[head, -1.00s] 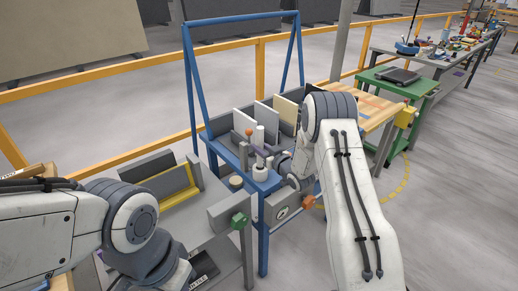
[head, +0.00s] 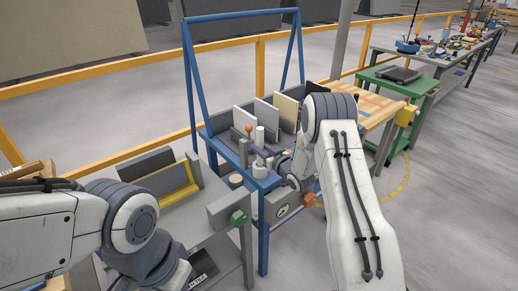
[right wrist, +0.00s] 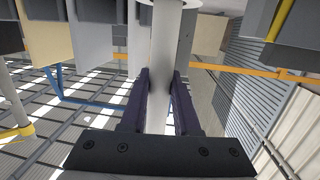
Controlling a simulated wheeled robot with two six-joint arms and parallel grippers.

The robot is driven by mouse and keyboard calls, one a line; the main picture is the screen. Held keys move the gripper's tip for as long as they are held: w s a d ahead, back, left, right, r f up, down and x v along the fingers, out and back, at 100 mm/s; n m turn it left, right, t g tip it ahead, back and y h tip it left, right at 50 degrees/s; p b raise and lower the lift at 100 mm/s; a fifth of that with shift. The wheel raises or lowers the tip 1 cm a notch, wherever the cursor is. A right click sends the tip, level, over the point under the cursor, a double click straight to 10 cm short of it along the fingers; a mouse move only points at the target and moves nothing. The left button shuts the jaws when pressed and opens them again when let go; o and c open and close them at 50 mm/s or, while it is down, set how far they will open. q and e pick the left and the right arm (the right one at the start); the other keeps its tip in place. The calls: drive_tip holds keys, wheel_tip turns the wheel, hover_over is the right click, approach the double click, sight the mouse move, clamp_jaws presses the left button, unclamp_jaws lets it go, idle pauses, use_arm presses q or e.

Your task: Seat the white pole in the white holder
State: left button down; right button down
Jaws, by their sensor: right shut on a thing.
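The white pole (head: 260,136) stands about upright on the blue bench, over the white holder (head: 260,171). My right gripper (head: 262,152) is shut around the pole's middle, partly hidden by my right wrist. In the right wrist view the pole (right wrist: 164,60) runs between the two dark fingers (right wrist: 161,95). A white round rim (right wrist: 172,3), which looks like the holder, shows at the top edge of that view, at the pole's end. I cannot tell how deep the pole sits in it. My left arm is at the lower left; its gripper is not clearly visible.
Upright panels (head: 265,115) stand in a rack behind the pole. An orange knob (head: 248,128) on a grey post is just left of it. A small round pale-topped piece (head: 236,180) is near the bench's left edge. The blue frame (head: 190,85) rises at left.

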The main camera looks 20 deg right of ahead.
drive_tip(key=shift+f+b, duration=1.9)
drive_tip(key=shift+f, duration=0.2)
drive_tip(key=c, duration=0.6)
unclamp_jaws()
drive_tip(key=shift+o, duration=0.2)
drive_tip(key=b+v, duration=0.1)
drive_tip(key=v, duration=0.9)
drive_tip(key=shift+s, duration=0.2)
